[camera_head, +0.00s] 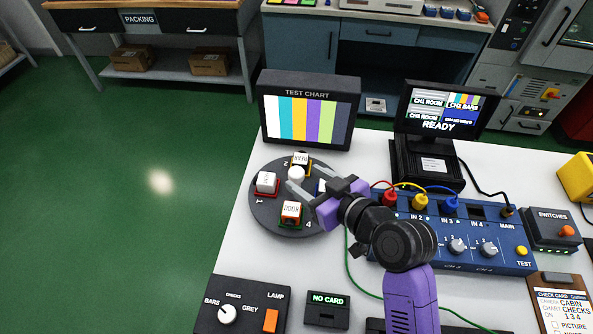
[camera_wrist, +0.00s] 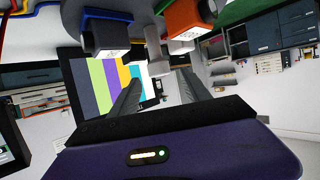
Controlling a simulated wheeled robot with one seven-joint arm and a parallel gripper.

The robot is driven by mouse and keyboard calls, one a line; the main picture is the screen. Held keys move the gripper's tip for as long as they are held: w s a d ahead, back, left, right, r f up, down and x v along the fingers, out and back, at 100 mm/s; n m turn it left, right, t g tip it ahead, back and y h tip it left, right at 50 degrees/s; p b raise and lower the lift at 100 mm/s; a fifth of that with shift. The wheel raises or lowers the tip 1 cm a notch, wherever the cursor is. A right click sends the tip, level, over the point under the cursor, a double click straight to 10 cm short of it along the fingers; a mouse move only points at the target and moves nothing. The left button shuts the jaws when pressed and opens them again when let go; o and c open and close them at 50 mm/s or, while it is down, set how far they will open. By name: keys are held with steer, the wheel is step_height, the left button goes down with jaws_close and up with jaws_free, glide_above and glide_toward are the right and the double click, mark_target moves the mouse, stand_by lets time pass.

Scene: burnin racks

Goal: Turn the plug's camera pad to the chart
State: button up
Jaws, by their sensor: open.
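The dark turntable (camera_head: 262,217) carries several small camera blocks on coloured pads around a white centre knob (camera_head: 296,174). A red pad's block (camera_head: 266,182) is at left, a yellow one (camera_head: 301,160) at the back, and an orange-and-green one (camera_head: 291,212) in front. A blue one (camera_head: 321,187) is partly hidden by my gripper. My gripper (camera_head: 305,183) is open over the turntable's right side, fingers pointing toward the knob. The test chart (camera_head: 307,118) stands behind it with colour bars. In the wrist view, the chart (camera_wrist: 105,80) shows beyond my fingers (camera_wrist: 158,92).
A blue switch box (camera_head: 450,262) holds red, yellow and blue plugs in its sockets. A green cable (camera_head: 362,286) runs along the front. The monitor (camera_head: 437,112) reads READY. A knob panel (camera_head: 240,305) and a NO CARD reader (camera_head: 328,308) stand in front.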

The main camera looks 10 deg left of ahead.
mark_target(299, 174)
steer(key=shift+x, duration=2.45)
jaws_close()
